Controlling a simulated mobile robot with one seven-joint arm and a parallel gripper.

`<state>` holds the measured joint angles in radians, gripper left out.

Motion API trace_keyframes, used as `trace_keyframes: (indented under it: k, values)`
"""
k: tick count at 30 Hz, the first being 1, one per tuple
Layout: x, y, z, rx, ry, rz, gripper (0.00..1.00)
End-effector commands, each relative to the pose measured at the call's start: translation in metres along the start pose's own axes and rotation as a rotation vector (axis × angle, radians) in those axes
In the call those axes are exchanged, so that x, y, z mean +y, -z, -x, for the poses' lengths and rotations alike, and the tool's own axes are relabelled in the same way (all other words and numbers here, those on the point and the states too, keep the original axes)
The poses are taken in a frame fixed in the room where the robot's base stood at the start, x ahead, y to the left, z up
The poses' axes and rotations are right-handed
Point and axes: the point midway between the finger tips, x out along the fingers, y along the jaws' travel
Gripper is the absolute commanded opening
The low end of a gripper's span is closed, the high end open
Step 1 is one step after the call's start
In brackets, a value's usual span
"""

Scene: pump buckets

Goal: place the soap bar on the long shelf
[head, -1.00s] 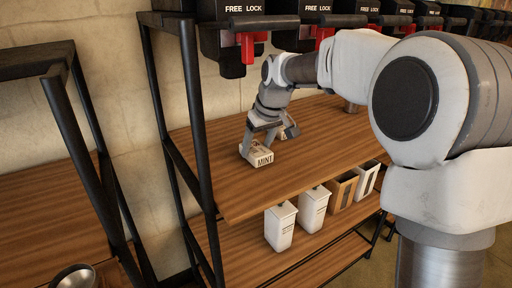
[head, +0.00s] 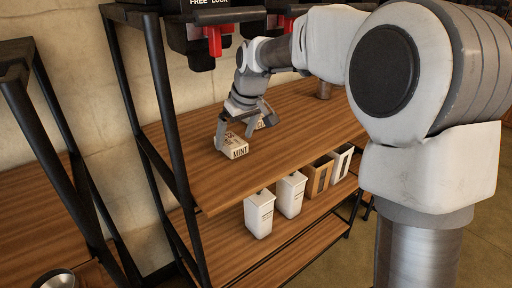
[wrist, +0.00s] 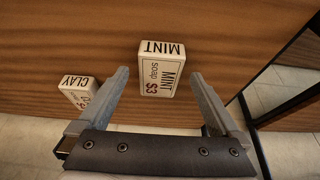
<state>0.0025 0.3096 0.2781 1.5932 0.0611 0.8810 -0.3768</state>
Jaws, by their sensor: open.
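A white box labelled "MINT soap $3" (wrist: 161,70) lies on the long wooden shelf (head: 300,120), near its left end. It also shows in the head view (head: 235,147). In the wrist view the mint bar lies just beyond and between the fingertips, clear of both. My gripper (wrist: 165,80) is open and empty above the shelf; its fingers also show in the head view (head: 241,133). A second white box labelled "CLAY" (wrist: 78,90) lies left of my left finger in the wrist view, partly hidden by it. The task does not say which soap bar.
A black upright post (head: 168,110) stands at the shelf's left end. Black dispensers with red levers (head: 214,42) hang above. White bins (head: 259,214) and brown boxes (head: 318,176) stand on the shelf below. A metal cup (head: 324,90) stands farther right.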

Motion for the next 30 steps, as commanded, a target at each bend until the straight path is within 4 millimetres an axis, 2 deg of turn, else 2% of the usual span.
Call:
trace_keyframes:
  k: [12, 18, 23, 26, 30]
  values:
    - [0.001, -0.069, 0.03, 0.0, -0.002, -0.003, 0.99]
    - [0.001, -0.091, 0.038, 0.001, -0.002, -0.002, 0.99]
    - [-0.001, -0.101, 0.044, 0.0, -0.009, -0.007, 0.99]
    - [-0.004, -0.113, 0.058, -0.001, -0.035, -0.033, 0.99]
    - [-0.011, -0.145, 0.089, 0.001, -0.098, -0.115, 0.99]
